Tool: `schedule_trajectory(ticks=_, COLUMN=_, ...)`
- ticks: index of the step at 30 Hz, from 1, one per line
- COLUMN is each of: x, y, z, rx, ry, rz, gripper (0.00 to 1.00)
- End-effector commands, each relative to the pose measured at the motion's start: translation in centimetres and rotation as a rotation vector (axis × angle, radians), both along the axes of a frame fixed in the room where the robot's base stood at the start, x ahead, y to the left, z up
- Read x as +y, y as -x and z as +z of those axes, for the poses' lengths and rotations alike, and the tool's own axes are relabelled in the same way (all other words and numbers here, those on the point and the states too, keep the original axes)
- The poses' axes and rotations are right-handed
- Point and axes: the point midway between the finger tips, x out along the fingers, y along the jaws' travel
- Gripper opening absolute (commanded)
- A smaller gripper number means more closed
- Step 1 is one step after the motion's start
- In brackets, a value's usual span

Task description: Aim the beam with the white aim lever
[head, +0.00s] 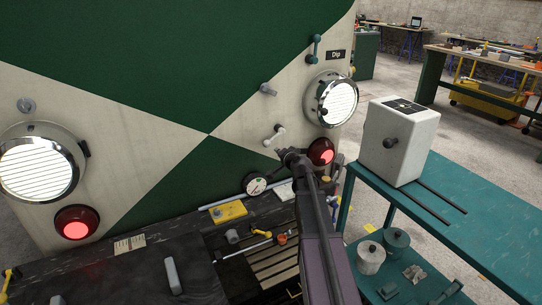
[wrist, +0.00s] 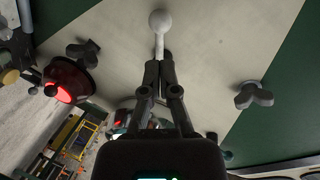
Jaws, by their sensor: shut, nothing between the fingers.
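The white aim lever (head: 275,135) is on the pale panel, left of the right headlight (head: 337,99) and above the right red lamp (head: 321,151). In the wrist view a white ball-ended lever (wrist: 160,21) stands straight ahead, its stem running down to my fingertips. My gripper (head: 289,156) is just below the lever in the head view. It also shows in the wrist view (wrist: 160,68), with the fingertips close together and holding nothing. The lower stem is hidden by the fingers, and I cannot tell whether they touch it.
A grey knob (head: 268,89) is above the lever. Grey lobed knobs (wrist: 253,95) flank it in the wrist view. A gauge (head: 255,184) and a yellow box (head: 229,211) are below. A white box (head: 400,140) stands on the teal table (head: 470,205) at right.

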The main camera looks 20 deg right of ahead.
Motion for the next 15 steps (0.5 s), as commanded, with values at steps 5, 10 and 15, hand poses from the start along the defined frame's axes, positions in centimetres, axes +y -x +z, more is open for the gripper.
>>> schedule_trajectory(ticks=5, x=-0.6, y=-0.5, z=-1.8, rx=-0.012, ry=-0.280, rz=-0.064, gripper=0.00)
schedule_trajectory(ticks=10, x=-1.1, y=-0.8, z=-3.1, rx=-0.023, ry=-0.552, rz=-0.122, gripper=0.00)
schedule_trajectory(ticks=15, x=-1.6, y=-1.2, z=-4.3, rx=-0.033, ry=-0.823, rz=-0.176, gripper=0.00)
